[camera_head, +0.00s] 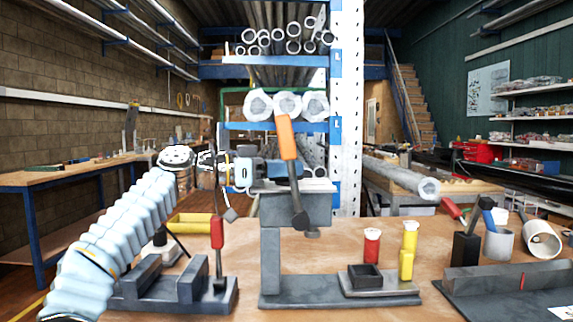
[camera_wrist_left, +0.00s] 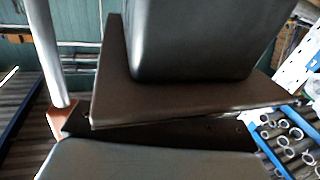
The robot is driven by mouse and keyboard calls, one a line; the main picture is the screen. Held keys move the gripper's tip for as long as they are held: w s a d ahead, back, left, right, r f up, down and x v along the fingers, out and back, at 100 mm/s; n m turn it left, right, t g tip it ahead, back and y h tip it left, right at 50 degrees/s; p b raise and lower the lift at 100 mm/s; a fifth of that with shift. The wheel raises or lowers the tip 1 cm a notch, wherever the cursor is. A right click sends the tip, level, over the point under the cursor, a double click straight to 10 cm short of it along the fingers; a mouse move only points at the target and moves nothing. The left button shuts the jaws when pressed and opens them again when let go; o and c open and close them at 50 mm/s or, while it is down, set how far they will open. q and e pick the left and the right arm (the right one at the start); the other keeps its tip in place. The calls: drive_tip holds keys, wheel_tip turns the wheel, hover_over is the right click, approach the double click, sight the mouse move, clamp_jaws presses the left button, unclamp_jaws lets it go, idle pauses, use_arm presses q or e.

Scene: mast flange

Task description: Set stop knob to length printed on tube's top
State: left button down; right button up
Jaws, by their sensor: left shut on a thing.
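My left arm comes in from the left, and my left gripper (camera_head: 275,168) is at the upper part of a grey bench device (camera_head: 271,240). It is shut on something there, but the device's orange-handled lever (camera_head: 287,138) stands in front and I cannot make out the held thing. The left wrist view shows a dark block (camera_wrist_left: 200,40) close up, a pale rod (camera_wrist_left: 48,50) and a small orange-brown piece (camera_wrist_left: 62,118). I cannot pick out the stop knob for certain. No printed length is readable on any tube. My right gripper is not in view.
A red-handled tool (camera_head: 217,234) stands at a grey fixture (camera_head: 145,284) on the left. A red container (camera_head: 371,246) and a yellow one (camera_head: 410,237) stand right of the lever. A black holder (camera_head: 465,249), grey cup (camera_head: 499,243) and dark plate (camera_head: 480,295) are at right.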

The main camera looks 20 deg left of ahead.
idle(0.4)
use_arm(q)
drive_tip(key=c, duration=1.1)
unclamp_jaws()
